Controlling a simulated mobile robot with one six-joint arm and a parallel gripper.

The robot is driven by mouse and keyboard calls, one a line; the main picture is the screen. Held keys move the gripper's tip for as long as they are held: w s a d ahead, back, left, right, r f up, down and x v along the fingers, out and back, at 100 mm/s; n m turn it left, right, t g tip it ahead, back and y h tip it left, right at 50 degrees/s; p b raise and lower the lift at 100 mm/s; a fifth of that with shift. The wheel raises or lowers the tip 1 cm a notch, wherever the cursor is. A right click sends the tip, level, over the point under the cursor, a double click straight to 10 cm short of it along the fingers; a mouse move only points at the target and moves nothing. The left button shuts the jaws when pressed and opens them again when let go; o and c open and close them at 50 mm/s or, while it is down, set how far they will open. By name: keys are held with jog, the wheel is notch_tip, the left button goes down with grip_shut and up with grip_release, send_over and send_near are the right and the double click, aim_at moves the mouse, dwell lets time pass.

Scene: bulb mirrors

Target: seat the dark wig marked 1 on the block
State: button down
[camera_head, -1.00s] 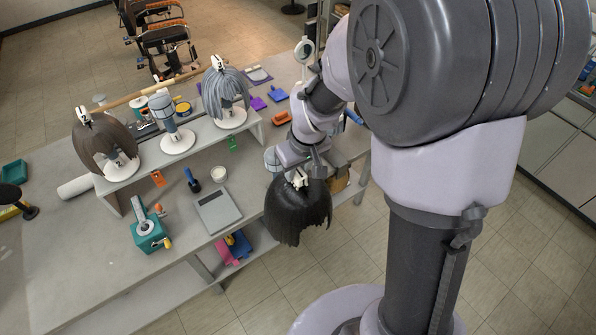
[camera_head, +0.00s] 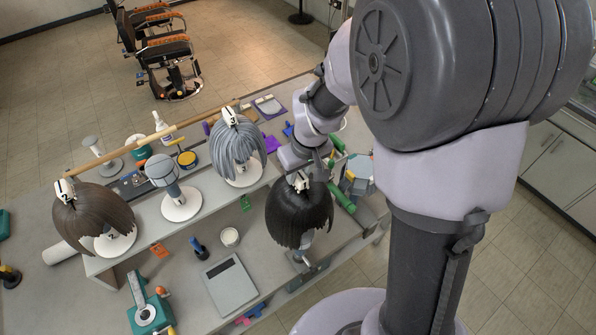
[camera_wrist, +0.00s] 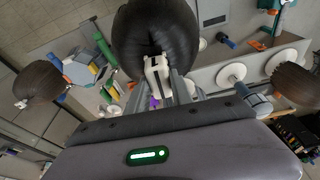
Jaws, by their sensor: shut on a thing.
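The dark wig (camera_head: 300,214) hangs upright from my gripper (camera_head: 304,178), which is shut on the white tab at its crown. In the wrist view the dark wig (camera_wrist: 155,35) fills the top middle, with the tab (camera_wrist: 157,78) between the jaws. Under its hair, in the head view, a pale post and grey clamp-like holder (camera_head: 304,260) show at the table's front edge; what is inside the wig is hidden, and I cannot tell whether they touch. A bare grey block (camera_head: 162,170) stands on a white base on the raised shelf, left of the wig.
A brown wig marked 2 (camera_head: 92,212) and a grey wig marked 3 (camera_head: 238,150) flank the bare block. A scale (camera_head: 230,284) and teal device (camera_head: 147,310) lie in front. An octagonal tray (camera_head: 357,175) is right of my gripper. Another brown wig (camera_wrist: 38,83) shows in the wrist view.

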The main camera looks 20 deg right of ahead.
jog(key=shift+s+r, duration=0.15)
jog(key=shift+s, duration=0.4)
jog(key=shift+s+r, duration=0.15)
jog(key=shift+s, duration=0.35)
jog(key=shift+w+f, duration=0.2)
jog(key=shift+w, duration=0.15)
jog(key=shift+w+f+b, duration=0.1)
jog(key=shift+f+b, duration=0.2)
jog(key=shift+b, duration=0.2)
notch_tip(320, 180, down, 13)
jog(key=b, duration=1.3)
jog(key=shift+f, duration=0.15)
jog(key=shift+f+b, duration=3)
jog(key=shift+b, duration=0.05)
jog(key=c, duration=1.1)
grip_release()
jog(key=shift+o, duration=0.2)
jog(key=shift+r, duration=0.1)
